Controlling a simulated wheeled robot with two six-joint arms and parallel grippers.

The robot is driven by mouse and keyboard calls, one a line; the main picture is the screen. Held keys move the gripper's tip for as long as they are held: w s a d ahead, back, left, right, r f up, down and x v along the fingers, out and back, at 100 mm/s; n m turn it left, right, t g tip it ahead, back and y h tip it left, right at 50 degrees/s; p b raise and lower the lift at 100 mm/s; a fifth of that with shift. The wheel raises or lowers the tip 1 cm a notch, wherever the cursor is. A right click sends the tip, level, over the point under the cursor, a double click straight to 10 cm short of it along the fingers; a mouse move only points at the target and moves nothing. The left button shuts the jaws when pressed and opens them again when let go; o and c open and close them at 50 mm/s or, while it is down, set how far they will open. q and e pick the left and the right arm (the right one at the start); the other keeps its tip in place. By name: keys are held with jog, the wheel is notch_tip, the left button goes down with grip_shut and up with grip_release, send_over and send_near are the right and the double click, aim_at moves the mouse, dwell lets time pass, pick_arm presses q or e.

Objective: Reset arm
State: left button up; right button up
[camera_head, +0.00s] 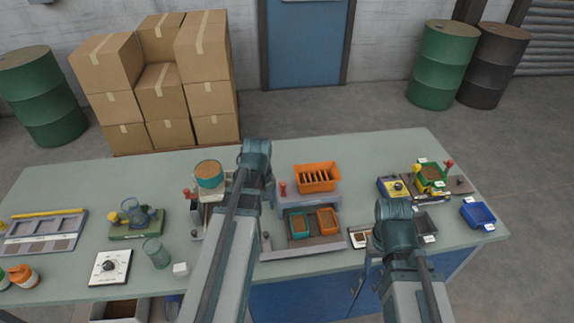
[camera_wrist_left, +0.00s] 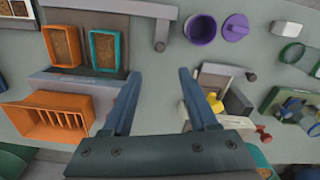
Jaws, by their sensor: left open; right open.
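My left arm (camera_head: 257,160) reaches over the middle of the bench in the head view, and its fingers are hidden there behind the arm. In the left wrist view my left gripper (camera_wrist_left: 158,80) has its two fingers wide apart, with nothing between them but the grey-green bench top. My right arm (camera_head: 395,222) stands over the right part of the bench. A dark part of my right gripper (camera_head: 373,270) seems to show beside the arm; its fingertips are mostly hidden, and I see nothing held.
An orange slotted bin (camera_head: 318,178) stands near my left arm; it also shows in the left wrist view (camera_wrist_left: 50,120). Teal (camera_head: 299,225) and orange (camera_head: 327,220) trays lie nearer. Stacked cartons (camera_head: 165,90) stand behind the bench.

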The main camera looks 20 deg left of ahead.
pick_arm(q)
jog(key=s+d+f+m+b, duration=0.2)
jog(key=d+m, duration=0.2)
jog(key=d, duration=0.4)
jog(key=s+d+f+m+b, duration=0.2)
jog(key=s+d+m, duration=0.1)
jog(key=d, duration=0.5)
jog(key=s+d+f+m+y+b, duration=0.1)
jog(key=s+d+f+m+b, duration=0.1)
jog(key=d+m, duration=0.3)
jog(key=d, duration=0.3)
jog(key=shift+s+d+f+m+b, duration=0.2)
jog(key=shift+d+f+m+b, duration=0.1)
jog(key=shift+d+f+b, duration=0.1)
pick_arm(e)
notch_tip(320, 180, down, 7)
jog(key=shift+r, duration=0.1)
